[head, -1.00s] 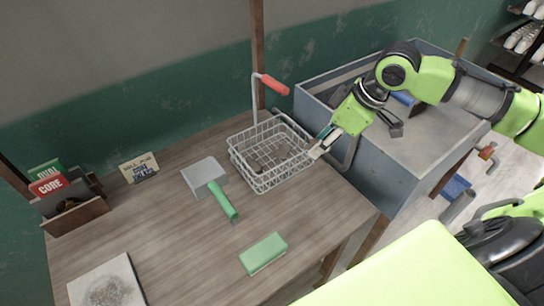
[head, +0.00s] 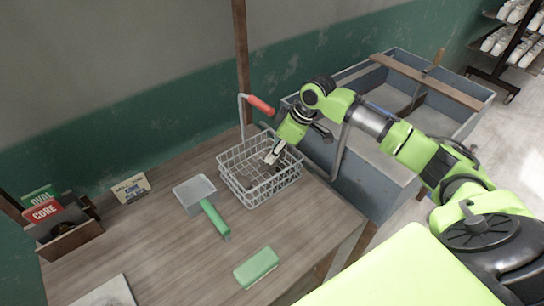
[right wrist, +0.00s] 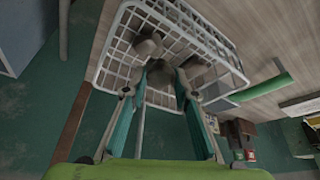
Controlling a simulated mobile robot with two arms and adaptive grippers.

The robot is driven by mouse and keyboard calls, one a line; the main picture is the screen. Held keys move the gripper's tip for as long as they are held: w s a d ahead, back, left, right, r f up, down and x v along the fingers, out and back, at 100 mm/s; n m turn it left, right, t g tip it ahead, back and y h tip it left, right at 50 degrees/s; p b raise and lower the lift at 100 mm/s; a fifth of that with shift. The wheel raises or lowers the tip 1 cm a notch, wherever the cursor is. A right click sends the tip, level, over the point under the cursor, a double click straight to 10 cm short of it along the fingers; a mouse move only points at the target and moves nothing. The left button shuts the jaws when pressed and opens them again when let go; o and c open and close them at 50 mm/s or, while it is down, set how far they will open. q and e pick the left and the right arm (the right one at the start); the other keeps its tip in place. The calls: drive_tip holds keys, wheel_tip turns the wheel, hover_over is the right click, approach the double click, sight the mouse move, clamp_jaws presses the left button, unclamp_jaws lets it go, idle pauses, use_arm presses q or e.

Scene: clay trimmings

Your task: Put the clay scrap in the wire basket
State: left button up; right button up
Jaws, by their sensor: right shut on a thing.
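The white wire basket (head: 262,196) stands on the table by the sink; it also shows in the right wrist view (right wrist: 208,30). My right gripper (head: 270,159) reaches over its rim, with the fingertips within the basket's outline. In the right wrist view my right gripper (right wrist: 168,78) is shut on a grey-brown clay scrap (right wrist: 160,73), partly hidden by the fingers. Other grey lumps (right wrist: 147,46) lie in the basket close by. I cannot tell whether the held scrap touches them. My left gripper is not in view.
A scraper with a green handle (head: 215,218) and a green block (head: 257,267) lie in front of the basket. A red-tipped handle (head: 260,105) rises behind it. A grey sink (head: 375,185) stands to the right. A wooden box (head: 68,230) stands at the left.

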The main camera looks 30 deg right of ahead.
drive_tip(key=shift+w+a+f, duration=0.15)
drive_tip(key=shift+w+f, duration=0.55)
drive_tip(key=shift+f, duration=0.15)
wheel_tip(320, 180, down, 2)
drive_tip(key=shift+f+p, duration=0.1)
drive_tip(key=shift+p, duration=0.55)
drive_tip(key=shift+s+f, duration=0.15)
drive_tip(key=shift+f, duration=0.25)
drive_tip(key=o, duration=1.1)
drive_tip(key=shift+o, duration=1.2)
drive_tip(key=shift+f, duration=0.1)
drive_tip(key=b+v, duration=0.1)
drive_tip(key=v, duration=1.1)
